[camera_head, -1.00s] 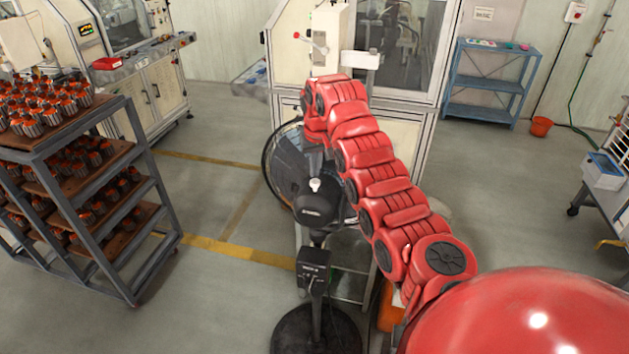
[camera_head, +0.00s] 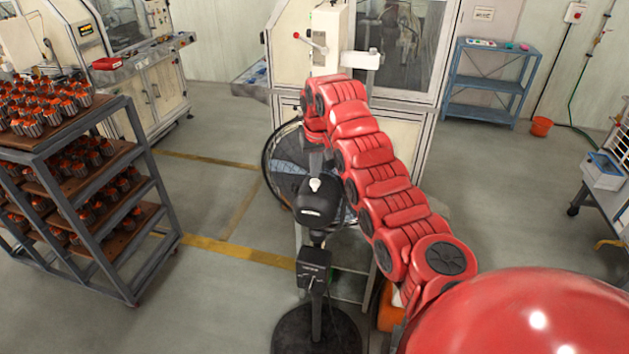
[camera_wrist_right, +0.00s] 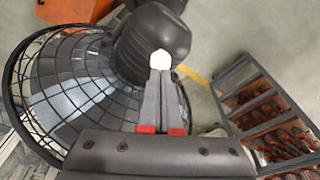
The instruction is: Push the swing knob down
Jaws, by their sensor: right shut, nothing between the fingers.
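The swing knob (camera_head: 315,184) is a small cream-white knob on top of the black motor housing (camera_head: 318,203) of a pedestal fan (camera_head: 285,150). In the right wrist view the knob (camera_wrist_right: 160,60) shows just beyond my fingertips. My right gripper (camera_head: 316,172) points down at the knob from above, its fingers shut with nothing between them. In the wrist view the right gripper (camera_wrist_right: 160,73) reaches the knob's near edge; I cannot tell whether it touches or how far the knob is pressed. My left gripper is out of view.
The fan's round wire guard (camera_wrist_right: 80,85) stands close to my fingers. A rack of orange-topped parts (camera_head: 110,215) stands left. A white machine (camera_head: 290,60) is behind the fan. The floor between rack and fan is clear.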

